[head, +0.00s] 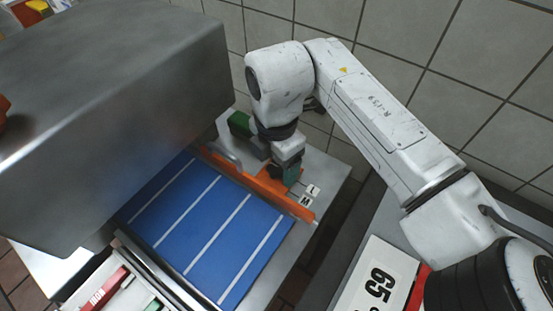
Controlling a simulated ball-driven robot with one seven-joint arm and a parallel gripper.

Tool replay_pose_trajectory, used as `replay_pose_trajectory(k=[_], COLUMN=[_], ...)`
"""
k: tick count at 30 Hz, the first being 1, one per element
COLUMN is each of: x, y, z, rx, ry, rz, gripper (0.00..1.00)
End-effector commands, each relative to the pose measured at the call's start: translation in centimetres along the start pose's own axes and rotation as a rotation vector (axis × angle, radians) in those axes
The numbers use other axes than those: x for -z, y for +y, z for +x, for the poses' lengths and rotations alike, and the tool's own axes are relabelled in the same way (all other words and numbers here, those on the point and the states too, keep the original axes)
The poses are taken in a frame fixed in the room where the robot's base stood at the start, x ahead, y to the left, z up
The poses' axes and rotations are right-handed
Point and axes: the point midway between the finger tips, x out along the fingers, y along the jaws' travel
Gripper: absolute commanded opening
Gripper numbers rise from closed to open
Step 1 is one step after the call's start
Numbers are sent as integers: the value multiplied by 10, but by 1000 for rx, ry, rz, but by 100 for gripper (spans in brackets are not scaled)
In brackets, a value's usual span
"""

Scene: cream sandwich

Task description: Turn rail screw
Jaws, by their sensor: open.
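An orange rail (262,187) runs along the far side of a blue belt (208,223) with white cross lines. My gripper (289,176) points down at the rail's right part, close to the small L and M plates (308,196). Its jaws are open, though the fingertips are small and partly hidden by the wrist. A dark green block-like part shows at the fingers; I cannot tell whether it belongs to the gripper or the rail. I cannot make out the rail screw; it may be hidden behind my gripper. Contact with the rail cannot be judged.
A large grey metal housing (120,110) covers the belt's left end. A green block (240,123) stands behind the rail, left of my wrist. A tiled wall (480,60) closes the back.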

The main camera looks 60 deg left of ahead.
Motion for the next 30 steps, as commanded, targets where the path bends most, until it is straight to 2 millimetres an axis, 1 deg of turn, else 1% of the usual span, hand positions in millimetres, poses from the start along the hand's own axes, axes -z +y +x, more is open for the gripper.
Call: replay_pose_trajectory(k=[3, 18, 21, 30], x=[0, 0, 0, -1], y=[0, 0, 0, 0], z=[0, 0, 0, -1], rx=[0, 0, 0, 0], ry=[0, 0, 0, -1], rz=[0, 0, 0, -41], gripper=[75, 27, 19, 19])
